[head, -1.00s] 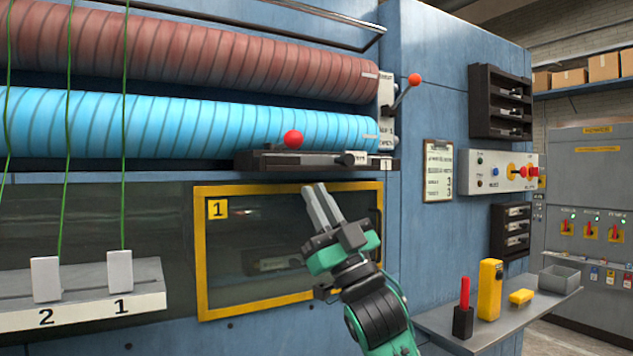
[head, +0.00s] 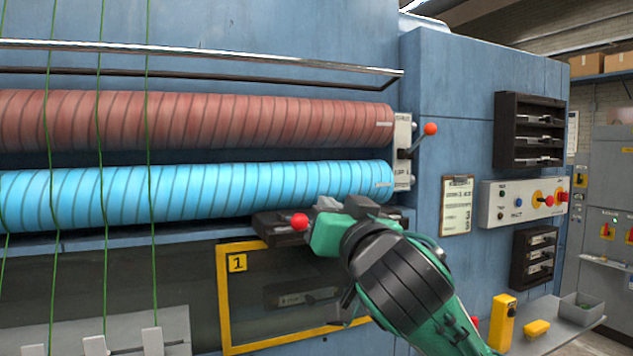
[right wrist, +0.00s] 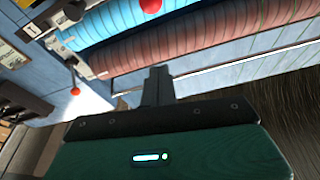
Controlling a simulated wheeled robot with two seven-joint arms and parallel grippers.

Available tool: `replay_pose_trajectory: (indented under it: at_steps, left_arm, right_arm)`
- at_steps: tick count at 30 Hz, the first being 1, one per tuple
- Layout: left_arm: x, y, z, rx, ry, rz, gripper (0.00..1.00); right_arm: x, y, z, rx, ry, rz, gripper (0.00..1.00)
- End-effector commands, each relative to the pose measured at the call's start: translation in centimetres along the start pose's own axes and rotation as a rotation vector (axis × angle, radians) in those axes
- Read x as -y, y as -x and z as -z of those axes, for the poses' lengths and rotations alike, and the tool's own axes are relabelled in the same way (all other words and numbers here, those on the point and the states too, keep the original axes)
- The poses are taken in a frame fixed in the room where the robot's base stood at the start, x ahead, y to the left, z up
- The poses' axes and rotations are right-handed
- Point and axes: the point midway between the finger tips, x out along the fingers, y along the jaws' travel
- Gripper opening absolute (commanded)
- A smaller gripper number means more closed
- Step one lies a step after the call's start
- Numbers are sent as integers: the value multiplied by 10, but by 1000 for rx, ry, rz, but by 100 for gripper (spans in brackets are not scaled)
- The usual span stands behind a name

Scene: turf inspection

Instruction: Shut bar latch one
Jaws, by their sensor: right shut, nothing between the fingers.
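Bar latch one is a dark bar on a dark ledge (head: 270,226) below the blue roller, with a red ball knob (head: 300,222) on it. In the head view my right gripper (head: 328,204) is right beside the knob, to its right. Its hand and wrist hide the right part of the bar and its end, so I cannot tell how far the bar is slid. The gripper is shut and empty; I cannot tell whether it touches the knob. In the right wrist view a red ball (right wrist: 150,5) shows at the top edge, beyond the shut fingers (right wrist: 157,83). My left gripper is not in view.
A blue roller (head: 200,193) and a reddish roller (head: 200,120) run above the latch. A red-tipped lever (head: 430,129) stands out at their right end. Below is a yellow-framed window (head: 224,300) marked 1. A shelf at lower right carries a yellow box (head: 504,312).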

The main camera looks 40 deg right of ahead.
Motion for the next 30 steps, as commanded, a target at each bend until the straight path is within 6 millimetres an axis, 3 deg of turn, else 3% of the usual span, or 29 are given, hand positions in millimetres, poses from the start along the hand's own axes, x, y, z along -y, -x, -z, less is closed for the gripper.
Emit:
replay_pose_trajectory:
  at_steps: [4, 8, 19, 21, 30]
  left_arm:
    - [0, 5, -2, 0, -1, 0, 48]
    - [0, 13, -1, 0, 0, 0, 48]
    - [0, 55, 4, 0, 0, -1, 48]
    - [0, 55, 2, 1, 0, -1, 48]
    - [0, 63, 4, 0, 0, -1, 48]
  right_arm:
    - [-1, -6, 2, 13, -1, -16, 0]
    - [-2, -24, 2, 16, 0, -18, 0]
    - [-3, -105, 4, 14, 1, -18, 0]
    - [-2, -97, -11, 15, 3, -13, 0]
    - [-2, -87, -35, 12, 1, -13, 0]
